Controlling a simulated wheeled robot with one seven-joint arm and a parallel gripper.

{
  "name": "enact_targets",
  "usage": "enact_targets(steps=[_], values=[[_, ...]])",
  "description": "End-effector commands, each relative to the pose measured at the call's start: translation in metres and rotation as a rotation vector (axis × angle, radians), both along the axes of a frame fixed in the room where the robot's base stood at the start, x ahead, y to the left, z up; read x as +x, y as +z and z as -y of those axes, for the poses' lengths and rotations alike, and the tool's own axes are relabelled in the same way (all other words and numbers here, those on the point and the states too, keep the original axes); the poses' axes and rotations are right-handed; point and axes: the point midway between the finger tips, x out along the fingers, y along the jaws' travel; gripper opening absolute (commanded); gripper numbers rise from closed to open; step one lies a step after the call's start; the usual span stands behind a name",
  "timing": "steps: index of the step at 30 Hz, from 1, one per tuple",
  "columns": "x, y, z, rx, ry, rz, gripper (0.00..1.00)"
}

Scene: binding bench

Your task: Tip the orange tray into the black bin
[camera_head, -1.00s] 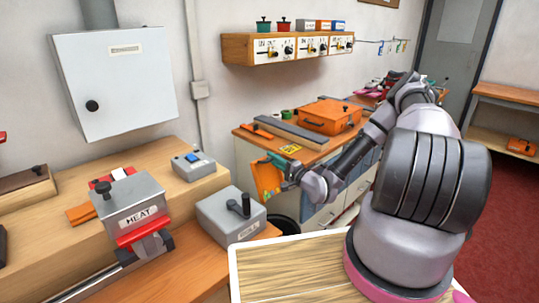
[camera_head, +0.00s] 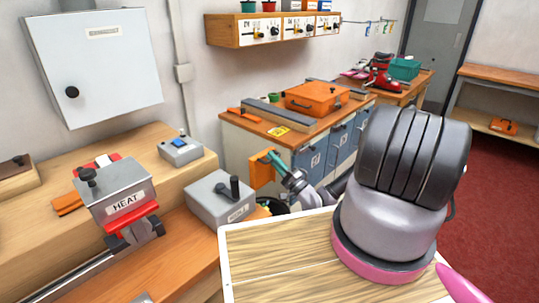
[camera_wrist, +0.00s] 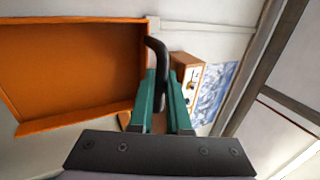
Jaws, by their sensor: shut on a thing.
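The orange tray (camera_head: 260,170) hangs tipped on its side in the head view, above and a little left of the black bin (camera_head: 282,206). My gripper (camera_head: 272,157) is shut on the tray's dark handle. In the wrist view the green fingertips of my gripper (camera_wrist: 164,85) close around that bent handle. The tray (camera_wrist: 70,68) fills the left of this view, and the part of its inside that shows is bare. The bin is mostly hidden behind the grey box and the pale wooden board. Small light bits seem to show in its mouth, too small to identify.
A grey box with a lever (camera_head: 220,199) stands on the bench close left of the bin. A workbench (camera_head: 310,128) with an orange case (camera_head: 317,97) stands behind the tray. A wooden board (camera_head: 275,265) lies in front. Red floor (camera_head: 480,190) is clear at right.

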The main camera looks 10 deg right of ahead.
Motion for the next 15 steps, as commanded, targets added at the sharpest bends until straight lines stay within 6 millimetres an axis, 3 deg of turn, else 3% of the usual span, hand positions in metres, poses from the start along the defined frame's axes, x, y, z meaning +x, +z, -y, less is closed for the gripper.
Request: enact_targets(steps=[15], values=[[-0.026, -0.026, 0.018, 0.101, -0.004, 0.149, 0.00]])
